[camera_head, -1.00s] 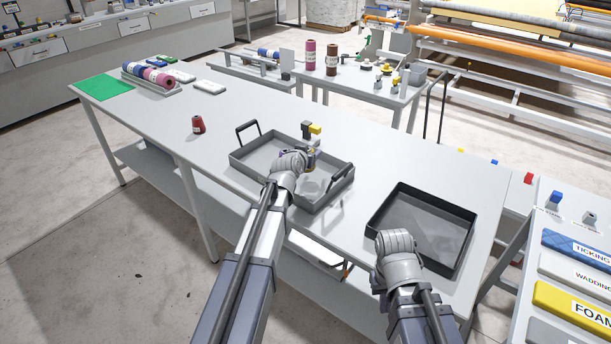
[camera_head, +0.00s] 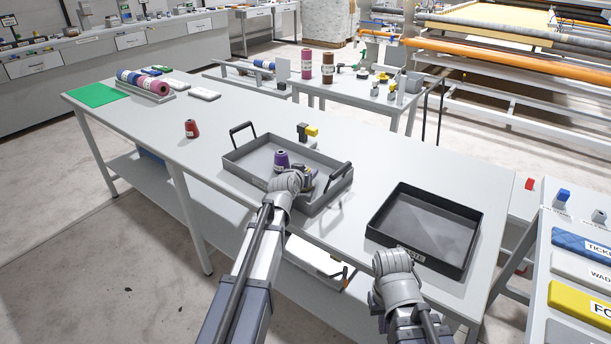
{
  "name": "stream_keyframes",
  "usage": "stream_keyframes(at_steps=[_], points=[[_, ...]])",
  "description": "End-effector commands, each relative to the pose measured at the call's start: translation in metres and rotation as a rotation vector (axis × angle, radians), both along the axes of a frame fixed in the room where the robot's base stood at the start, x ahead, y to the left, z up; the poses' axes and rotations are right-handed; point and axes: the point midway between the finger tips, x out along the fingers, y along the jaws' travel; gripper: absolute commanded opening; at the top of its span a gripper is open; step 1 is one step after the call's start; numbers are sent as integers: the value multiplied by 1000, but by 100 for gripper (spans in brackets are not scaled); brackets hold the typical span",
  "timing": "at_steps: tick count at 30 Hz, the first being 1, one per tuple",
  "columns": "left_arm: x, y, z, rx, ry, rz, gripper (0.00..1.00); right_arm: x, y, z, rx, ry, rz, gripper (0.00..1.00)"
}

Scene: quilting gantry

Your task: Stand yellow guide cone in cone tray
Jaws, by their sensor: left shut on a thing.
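My left gripper (camera_head: 307,175) is low over the grey handled tray (camera_head: 237,168). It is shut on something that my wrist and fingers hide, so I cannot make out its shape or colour. A purple cone (camera_head: 281,160) stands in that tray, just left of the gripper. I cannot clearly pick out a yellow cone. An empty dark tray (camera_head: 468,216) sits to the right; its front label (camera_head: 413,254) is partly covered by my right wrist.
A red cone (camera_head: 192,128) stands on the table left of the handled tray. A black and yellow object (camera_head: 309,131) stands behind that tray. The handled tray's two raised handles (camera_head: 241,131) stick up. Rolls in a rack (camera_head: 147,83) lie at the far left. The table between is clear.

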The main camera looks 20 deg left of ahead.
Motion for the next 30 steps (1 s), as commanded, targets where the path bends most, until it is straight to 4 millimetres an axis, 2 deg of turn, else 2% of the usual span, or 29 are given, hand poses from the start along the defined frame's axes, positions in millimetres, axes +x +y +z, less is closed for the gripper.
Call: stream_keyframes(at_steps=[6, 7, 14, 15, 26, 30], points=[[0, 0, -3, 0, 0, 0, 0, 0, 0, -3, 0, 0, 0, 0], [0, 0, -3, 0, 0, 0, 62, 0, 0, -3, 0, 0, 0, 0], [0, 0, -2, 0, 0, 0, 88, 0, 0, -2, 0, 0, 0, 0], [0, 0, -2, 0, 0, 0, 91, 0, 0, -2, 0, 0, 0, 0], [0, 0, 2, 0, 0, 0, 91, 0, 0, 2, 0, 0, 0, 0], [-12, 0, 7, -1, 0, 0, 91, 0, 0, 7, 0, 0, 0, 0]])
